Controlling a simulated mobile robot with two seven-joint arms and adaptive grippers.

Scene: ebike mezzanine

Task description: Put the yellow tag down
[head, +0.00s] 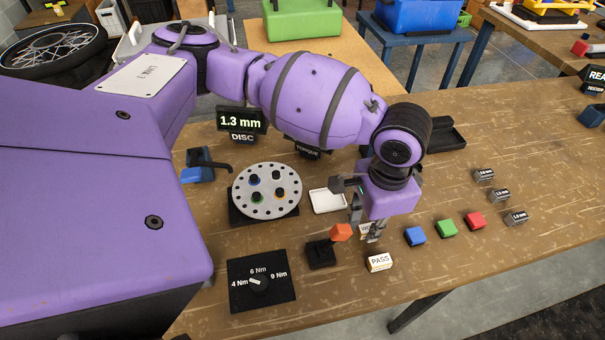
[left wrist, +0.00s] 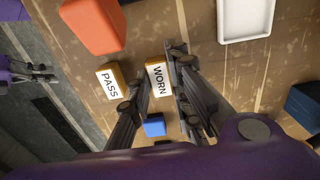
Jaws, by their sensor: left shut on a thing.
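A white-faced tag with yellow-orange sides, lettered WORN (left wrist: 158,79), is between the two fingers of my left gripper (left wrist: 160,88), which is shut on it. In the head view, only a small part of the WORN tag (head: 364,229) shows beside my left gripper (head: 366,226), low over the workbench. I cannot tell whether the tag touches the wood. A similar tag lettered PASS (head: 379,262) lies on the bench just in front of the gripper; it also shows in the left wrist view (left wrist: 110,83).
An orange-topped lever (head: 341,233) stands left of the gripper, and a white tray (head: 327,201) lies behind it. Blue (head: 415,236), green (head: 446,229) and red (head: 475,220) blocks lie to the right. A disc (head: 266,190) and torque dial (head: 260,284) are further left.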

